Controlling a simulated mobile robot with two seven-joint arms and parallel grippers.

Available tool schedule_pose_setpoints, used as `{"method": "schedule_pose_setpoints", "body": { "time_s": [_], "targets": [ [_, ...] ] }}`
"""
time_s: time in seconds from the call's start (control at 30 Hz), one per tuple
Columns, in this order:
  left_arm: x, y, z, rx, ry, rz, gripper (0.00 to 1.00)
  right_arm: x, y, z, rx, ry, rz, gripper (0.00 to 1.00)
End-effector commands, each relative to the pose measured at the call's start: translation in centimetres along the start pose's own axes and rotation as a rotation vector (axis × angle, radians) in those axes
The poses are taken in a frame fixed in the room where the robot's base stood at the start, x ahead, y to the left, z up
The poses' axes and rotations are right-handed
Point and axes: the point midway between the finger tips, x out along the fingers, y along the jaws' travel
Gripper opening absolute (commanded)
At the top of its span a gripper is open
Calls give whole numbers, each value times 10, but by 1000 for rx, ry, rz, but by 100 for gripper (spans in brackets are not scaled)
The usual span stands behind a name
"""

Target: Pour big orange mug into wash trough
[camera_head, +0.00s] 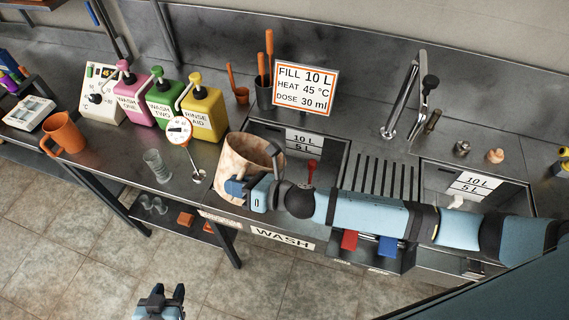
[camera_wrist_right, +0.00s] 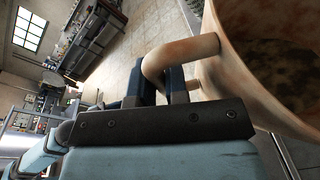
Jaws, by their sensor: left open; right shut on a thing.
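My right gripper (camera_head: 252,190) is shut on the handle of a large, tan mug with brown stains (camera_head: 238,158). The mug is held at the left end of the wash trough (camera_head: 331,158), and its stained inside shows. I cannot tell how far it tilts or whether it holds liquid. In the right wrist view the fingers (camera_wrist_right: 168,88) grip the handle, with the mug (camera_wrist_right: 262,85) at the right. An orange mug (camera_head: 64,134) stands apart on the left counter. My left gripper (camera_head: 160,300) is open and empty above the floor, away from the counter.
Pink, green and yellow dispensers (camera_head: 203,110) stand along the back left. A glass (camera_head: 157,166) and a round dial gauge (camera_head: 179,130) are left of the held mug. A sign (camera_head: 305,90) stands behind the trough. A ribbed drainer (camera_head: 380,180) and second basin (camera_head: 473,187) lie right.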

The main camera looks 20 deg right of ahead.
Motion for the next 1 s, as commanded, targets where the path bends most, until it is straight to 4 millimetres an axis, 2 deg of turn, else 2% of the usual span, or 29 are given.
{"method": "schedule_pose_setpoints", "body": {
  "time_s": [0.57, 1.0],
  "targets": [
    [11, 1, -3, -5, 18, 0, 43, -5, -4, 10, 66, -28, 32, 0],
    [12, 4, 7, -9, 7, 4, 43, -9, -8, 17, 117, -48, 54, 0]
  ]
}}
